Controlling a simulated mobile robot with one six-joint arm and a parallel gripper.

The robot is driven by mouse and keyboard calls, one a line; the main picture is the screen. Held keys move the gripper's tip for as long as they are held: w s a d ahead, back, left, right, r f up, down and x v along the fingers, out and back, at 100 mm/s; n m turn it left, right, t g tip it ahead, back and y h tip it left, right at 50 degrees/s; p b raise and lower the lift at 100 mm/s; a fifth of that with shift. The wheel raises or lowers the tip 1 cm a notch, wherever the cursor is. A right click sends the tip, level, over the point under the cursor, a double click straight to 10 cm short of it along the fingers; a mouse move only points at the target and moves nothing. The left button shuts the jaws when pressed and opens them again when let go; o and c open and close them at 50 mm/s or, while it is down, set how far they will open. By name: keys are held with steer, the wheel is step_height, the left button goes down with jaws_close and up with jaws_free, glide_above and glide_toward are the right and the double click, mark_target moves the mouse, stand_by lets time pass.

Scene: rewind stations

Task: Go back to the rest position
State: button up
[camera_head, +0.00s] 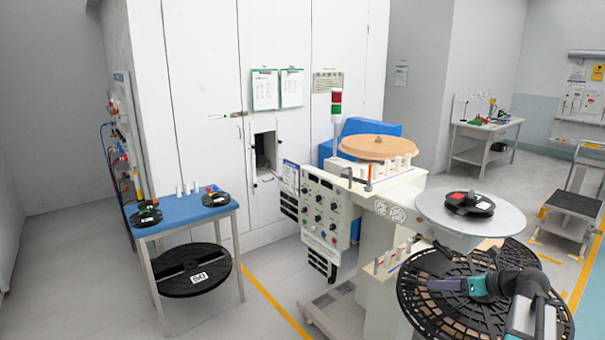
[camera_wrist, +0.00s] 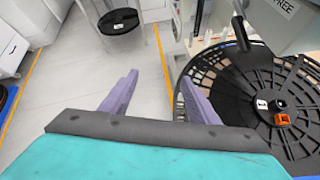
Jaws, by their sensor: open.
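My gripper (camera_head: 432,285) is at the lower right of the head view, with purple fingers and a teal body. It points left and sits in front of or over a large black slotted disc (camera_head: 412,311); the exact gap cannot be told. The gripper is empty.
A round grey plate (camera_head: 505,221) with a small black reel (camera_head: 468,203) stands just above my arm. The control machine (camera_head: 326,208) is left of it. A blue-topped table (camera_head: 182,214) holds small reels, with a big black reel (camera_head: 194,270) below. Floor between is clear.

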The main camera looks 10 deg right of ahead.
steer(key=s+a+f+n+g+y+b, duration=0.1)
steer(key=s+a+f+n+g, duration=0.2)
steer(key=a+f, duration=0.75)
steer(key=s+a+f+n+g, duration=0.2)
steer(key=s+a+f+g, duration=0.1)
steer(key=a+f, duration=0.8)
steer(key=s+a+f+n+g+y+b, duration=0.1)
steer(key=s+a+f+n+g, duration=0.15)
steer(key=a+f, duration=0.85)
steer(key=s+a+f+n+g+h, duration=0.1)
steer(key=s+a+f+n+g, duration=0.1)
steer(key=s+a+f+n, duration=0.4)
steer(key=s+a+f+n+g+h, duration=0.1)
steer(key=s+f+n+g, duration=0.2)
steer(key=s+f, duration=0.65)
steer(key=s+d+f+n+g+h, duration=0.1)
steer(key=s+d+n+h, duration=0.1)
steer(key=s+n, duration=0.5)
steer(key=s+d+f+n+g+h+b, duration=0.1)
steer(key=s+d+f+n+h, duration=0.1)
steer(key=s+n, duration=0.5)
steer(key=d+n+h, duration=0.1)
steer(key=d+n, duration=0.1)
steer(key=n, duration=0.1)
steer(key=shift+d+f, duration=0.25)
steer(key=shift+d, duration=0.1)
